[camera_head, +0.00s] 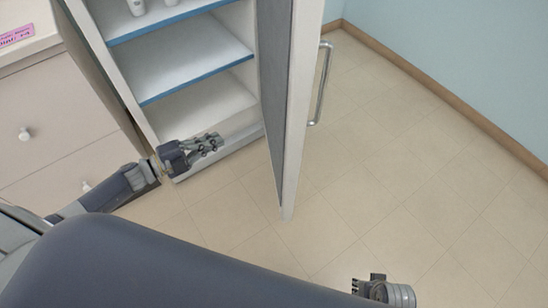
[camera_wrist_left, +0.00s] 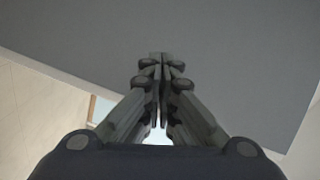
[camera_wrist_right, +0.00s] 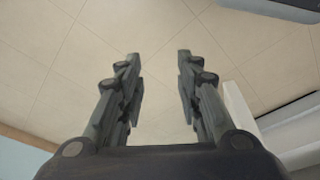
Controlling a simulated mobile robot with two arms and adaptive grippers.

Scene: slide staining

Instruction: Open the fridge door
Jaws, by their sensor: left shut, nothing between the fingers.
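The fridge door (camera_head: 305,100) stands swung wide open in the head view, seen nearly edge-on. Its handle (camera_head: 321,85) is on the outer side, facing right. The fridge interior (camera_head: 205,102) shows to the left of the door. My left gripper (camera_head: 218,141) is shut and empty, low in front of the interior, pointing right toward the door's inner side. In the left wrist view, the closed fingertips (camera_wrist_left: 160,58) face a grey panel, likely the door's inner face; contact cannot be told. My right gripper (camera_wrist_right: 158,57) is open and empty above the floor, away from the door.
The fridge's blue-edged shelves (camera_head: 185,63) hold white bottles (camera_head: 137,6) at the top. A drawer cabinet (camera_head: 60,115) with round knobs stands left of the fridge. The tiled floor (camera_head: 400,190) right of the door is clear up to the blue wall (camera_head: 450,55).

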